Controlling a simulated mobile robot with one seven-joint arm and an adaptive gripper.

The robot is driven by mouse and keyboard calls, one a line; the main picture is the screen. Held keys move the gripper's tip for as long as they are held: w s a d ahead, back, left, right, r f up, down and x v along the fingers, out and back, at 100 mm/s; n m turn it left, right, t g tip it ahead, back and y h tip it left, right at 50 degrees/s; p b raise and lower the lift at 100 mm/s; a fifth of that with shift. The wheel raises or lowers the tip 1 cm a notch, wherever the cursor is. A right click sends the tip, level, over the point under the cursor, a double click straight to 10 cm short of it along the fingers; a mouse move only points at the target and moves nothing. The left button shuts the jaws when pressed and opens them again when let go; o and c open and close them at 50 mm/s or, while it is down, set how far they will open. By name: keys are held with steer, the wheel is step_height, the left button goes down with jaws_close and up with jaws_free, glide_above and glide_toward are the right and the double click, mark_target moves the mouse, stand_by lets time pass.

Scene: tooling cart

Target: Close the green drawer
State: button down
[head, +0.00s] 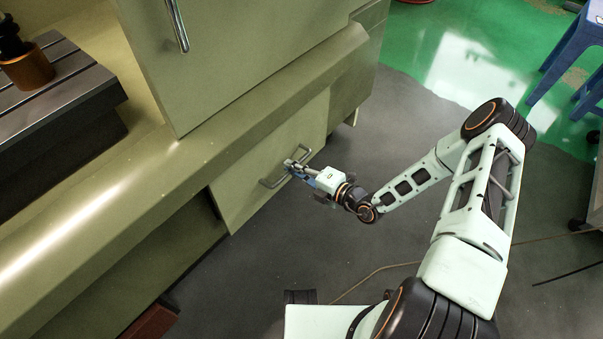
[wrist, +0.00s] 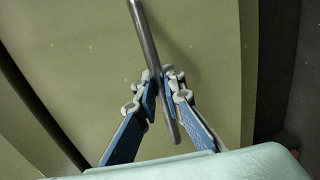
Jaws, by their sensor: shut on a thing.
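The green drawer (head: 245,190) is an olive-green front below the ledge of the cabinet in the head view. The fingertips hide a short part of the handle. I cannot tell how far the drawer stands out.
An upper cabinet door (head: 240,50) with its own handle is above the ledge (head: 150,170). A blue stool (head: 570,50) stands at the upper right. The grey floor (head: 400,120) near the drawer is mostly clear.

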steer(key=x, duration=0.2)
steer(key=r+x, duration=0.1)
steer(key=x, duration=0.2)
steer(key=shift+w+a, duration=0.1)
steer(key=shift+a, duration=0.05)
steer(key=shift+w+a+r, duration=0.15)
steer(key=c, duration=2)
jaws_free()
steer(key=shift+a, duration=0.1)
glide_toward(282, 161)
steer(key=shift+s+d+r, duration=0.25)
steer(key=shift+f, duration=0.1)
